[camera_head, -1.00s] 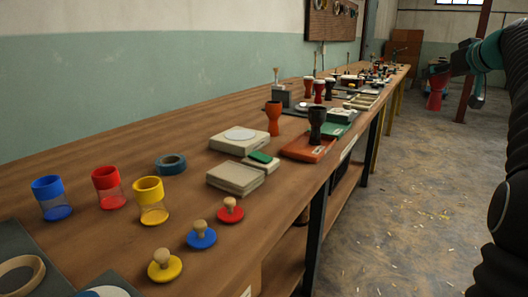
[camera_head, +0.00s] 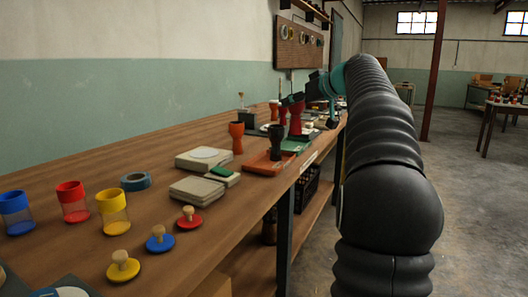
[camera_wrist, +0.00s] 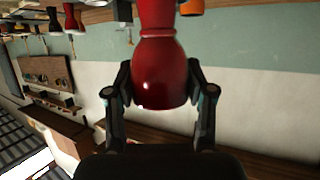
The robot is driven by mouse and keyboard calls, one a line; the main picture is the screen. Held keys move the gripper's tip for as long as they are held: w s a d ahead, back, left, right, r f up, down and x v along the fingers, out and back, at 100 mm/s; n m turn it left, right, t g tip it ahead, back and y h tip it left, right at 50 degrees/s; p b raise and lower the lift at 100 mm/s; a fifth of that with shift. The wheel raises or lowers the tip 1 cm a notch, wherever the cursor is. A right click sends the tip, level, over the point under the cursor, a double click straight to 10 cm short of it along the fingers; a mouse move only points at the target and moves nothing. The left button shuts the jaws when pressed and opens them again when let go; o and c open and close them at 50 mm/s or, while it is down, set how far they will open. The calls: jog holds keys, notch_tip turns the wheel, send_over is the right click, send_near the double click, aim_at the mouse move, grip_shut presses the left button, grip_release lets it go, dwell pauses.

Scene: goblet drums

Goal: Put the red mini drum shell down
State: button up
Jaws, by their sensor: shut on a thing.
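The red mini drum shell (camera_head: 296,118) is a glossy red goblet shape. My gripper is shut on it; in the wrist view the two fingers (camera_wrist: 158,94) lie on either side of its rounded red body (camera_wrist: 160,68). In the head view the shell shows over the bench, behind the black drum (camera_head: 277,143) and near the green tray (camera_head: 296,146). My arm reaches forward to it from the right. I cannot tell whether the shell's lower end touches anything.
The long bench (camera_head: 140,157) carries grey boxes (camera_head: 196,189), coloured cups and knobbed discs nearer me. Open floor lies right of the bench.

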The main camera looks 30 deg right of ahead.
jog(key=shift+w+a+f+b, duration=0.3)
jog(key=shift+a+f, duration=1.25)
jog(key=shift+f, duration=0.05)
jog(key=shift+w+a+f+b, duration=0.25)
jog(key=shift+a+f+b, duration=0.1)
jog(key=shift+a+f, duration=1.3)
jog(key=shift+w+a+f+b, duration=0.3)
jog(key=shift+a+f, duration=1.2)
jog(key=shift+f, duration=0.1)
jog(key=shift+f+b, duration=0.2)
jog(key=shift+b, duration=0.1)
jog(key=o, duration=1.3)
jog(key=shift+r, duration=0.1)
jog(key=shift+r+p, duration=0.1)
jog(key=shift+p, duration=0.2)
jog(key=b+v, duration=0.1)
jog(key=v, duration=1.1)
jog(key=shift+r, duration=0.1)
